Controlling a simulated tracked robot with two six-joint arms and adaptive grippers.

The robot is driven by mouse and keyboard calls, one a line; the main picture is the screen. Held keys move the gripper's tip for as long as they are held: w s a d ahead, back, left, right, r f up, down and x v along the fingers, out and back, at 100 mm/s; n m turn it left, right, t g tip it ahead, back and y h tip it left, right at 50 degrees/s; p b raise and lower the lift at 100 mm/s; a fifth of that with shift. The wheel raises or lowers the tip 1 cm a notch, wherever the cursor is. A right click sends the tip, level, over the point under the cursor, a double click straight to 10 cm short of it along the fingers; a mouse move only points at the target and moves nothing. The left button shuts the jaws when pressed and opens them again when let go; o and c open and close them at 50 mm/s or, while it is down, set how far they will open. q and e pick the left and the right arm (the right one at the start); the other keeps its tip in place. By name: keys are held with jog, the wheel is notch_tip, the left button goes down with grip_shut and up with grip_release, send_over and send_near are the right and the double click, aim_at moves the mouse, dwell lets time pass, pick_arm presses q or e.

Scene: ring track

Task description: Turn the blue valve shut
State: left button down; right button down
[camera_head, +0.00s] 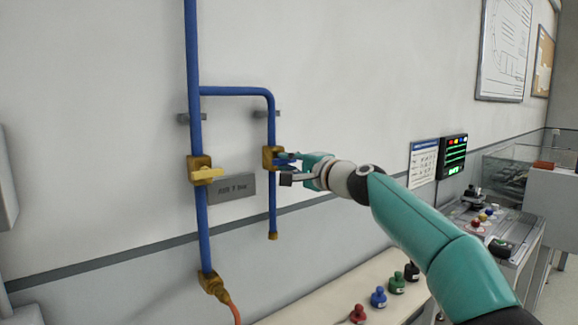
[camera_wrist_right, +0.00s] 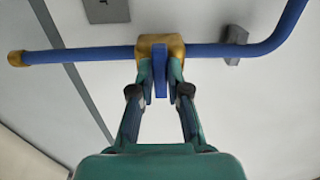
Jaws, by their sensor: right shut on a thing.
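The blue valve has a brass body (camera_head: 269,158) on the right-hand blue branch pipe, and a flat blue handle (camera_wrist_right: 160,72). In the head view the handle is partly hidden by my right gripper (camera_head: 287,167). In the right wrist view my right gripper (camera_wrist_right: 160,80) has its two fingers on either side of the blue handle, shut on it. There the handle's long side runs across the pipe line. My left gripper is not in view.
A yellow-handled valve (camera_head: 206,175) sits on the main blue pipe (camera_head: 193,60) to the left. A grey sign (camera_head: 231,188) hangs between the pipes. Below is a bench (camera_head: 330,291) with several coloured knobbed pieces. An orange hose (camera_head: 234,312) leaves the main pipe's bottom.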

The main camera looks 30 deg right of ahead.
jog(key=shift+w+a+f, duration=0.1)
jog(key=shift+a+f, duration=0.1)
jog(key=shift+f, duration=0.25)
jog(key=c, duration=1.3)
grip_release()
jog(key=shift+r, duration=0.1)
jog(key=shift+o, duration=0.8)
jog(key=shift+r, duration=0.1)
jog(key=shift+r, duration=0.1)
jog(key=shift+s+d, duration=0.1)
jog(key=shift+s, duration=0.1)
jog(key=s, duration=1.1)
jog(key=shift+s+d, duration=0.35)
jog(key=shift+d, duration=0.1)
jog(key=shift+f, duration=0.2)
